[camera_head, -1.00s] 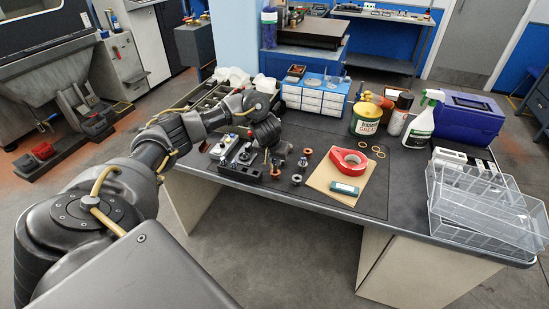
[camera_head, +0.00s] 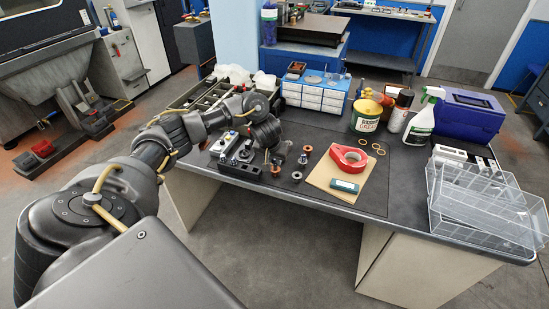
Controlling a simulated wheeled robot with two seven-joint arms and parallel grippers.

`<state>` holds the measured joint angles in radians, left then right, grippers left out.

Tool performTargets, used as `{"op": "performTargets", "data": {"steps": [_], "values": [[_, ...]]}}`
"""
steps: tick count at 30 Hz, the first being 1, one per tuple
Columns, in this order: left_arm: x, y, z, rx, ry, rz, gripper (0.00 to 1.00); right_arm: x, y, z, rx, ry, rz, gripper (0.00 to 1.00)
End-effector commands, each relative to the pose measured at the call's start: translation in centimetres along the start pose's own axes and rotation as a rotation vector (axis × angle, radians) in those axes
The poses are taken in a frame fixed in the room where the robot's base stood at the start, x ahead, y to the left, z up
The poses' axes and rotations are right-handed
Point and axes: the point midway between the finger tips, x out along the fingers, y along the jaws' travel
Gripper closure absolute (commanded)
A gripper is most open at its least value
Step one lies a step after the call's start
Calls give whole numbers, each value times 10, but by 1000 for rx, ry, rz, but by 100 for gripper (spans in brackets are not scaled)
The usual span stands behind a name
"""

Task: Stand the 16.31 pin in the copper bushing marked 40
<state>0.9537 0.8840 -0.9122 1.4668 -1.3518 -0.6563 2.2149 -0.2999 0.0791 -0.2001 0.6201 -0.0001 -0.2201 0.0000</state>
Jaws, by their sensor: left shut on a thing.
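My left gripper (camera_head: 275,150) comes in over the mat from the left, its fingers small and partly dark against the bench. It is shut on a thin upright pin (camera_head: 267,157), whose lower end is near a copper bushing (camera_head: 276,169) on the mat. I cannot tell whether the pin is in the bushing or behind it. Another copper-coloured bushing (camera_head: 307,150) stands to the right and farther back. Grey bushings (camera_head: 297,176) and (camera_head: 302,160) stand close by. The markings are too small to read. My right gripper is not in view.
A black block (camera_head: 237,172) with holders sits left of the bushings. A grease tin (camera_head: 366,115), spray bottle (camera_head: 421,122) and clear trays (camera_head: 475,200) stand farther right.

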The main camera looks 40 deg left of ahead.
Motion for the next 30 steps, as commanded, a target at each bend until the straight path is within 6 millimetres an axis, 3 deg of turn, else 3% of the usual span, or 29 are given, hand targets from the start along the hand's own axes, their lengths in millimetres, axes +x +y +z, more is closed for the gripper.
{"op": "performTargets", "data": {"steps": [30], "values": [[21, 0, 9, 0, 0, 1, 100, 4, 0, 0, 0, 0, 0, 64]]}}
